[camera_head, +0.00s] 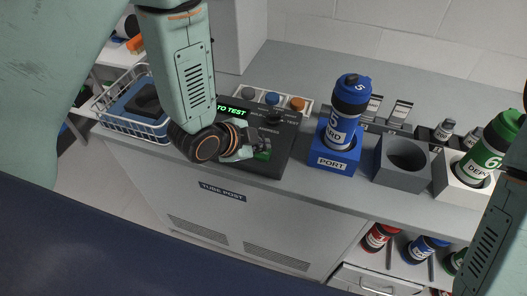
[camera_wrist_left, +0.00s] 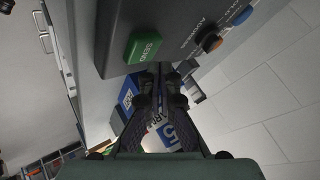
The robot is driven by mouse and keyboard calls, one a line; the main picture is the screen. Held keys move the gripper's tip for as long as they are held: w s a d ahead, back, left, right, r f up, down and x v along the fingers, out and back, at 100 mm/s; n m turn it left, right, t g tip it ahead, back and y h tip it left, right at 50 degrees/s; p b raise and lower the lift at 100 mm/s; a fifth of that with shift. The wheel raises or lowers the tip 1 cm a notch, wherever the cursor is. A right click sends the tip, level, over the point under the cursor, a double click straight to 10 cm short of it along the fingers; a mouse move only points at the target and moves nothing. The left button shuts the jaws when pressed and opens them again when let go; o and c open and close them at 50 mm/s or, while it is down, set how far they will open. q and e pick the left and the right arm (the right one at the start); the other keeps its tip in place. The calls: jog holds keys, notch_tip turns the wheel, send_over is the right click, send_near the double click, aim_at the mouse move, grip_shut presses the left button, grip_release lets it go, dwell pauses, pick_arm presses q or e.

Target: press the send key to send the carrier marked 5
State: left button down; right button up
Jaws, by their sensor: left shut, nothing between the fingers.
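The green SEND key (camera_wrist_left: 143,47) is on the dark control panel (camera_head: 262,170), and the key's face shows clearly in the left wrist view. In the head view it is largely hidden by my left gripper (camera_head: 258,150). That gripper is shut and empty. Its fingertips (camera_wrist_left: 160,75) lie close to the key's edge in the left wrist view; I cannot tell whether they touch it. The blue carrier marked 5 (camera_head: 344,112) stands upright in the blue PORT holder (camera_head: 333,160). Its label also shows in the left wrist view (camera_wrist_left: 168,131). My right gripper is out of view.
The panel has a lit green display (camera_head: 233,109), with grey, blue and orange buttons (camera_head: 272,98) behind it. An empty grey holder (camera_head: 404,155) and a white holder with a green carrier (camera_head: 488,150) stand to the right. A wire basket (camera_head: 130,118) is at the left.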

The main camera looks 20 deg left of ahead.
pick_arm(q)
jog(key=shift+a, duration=0.15)
dwell(0.3)
jog(key=shift+f+b, duration=0.3)
jog(key=shift+f, duration=0.2)
dwell(0.4)
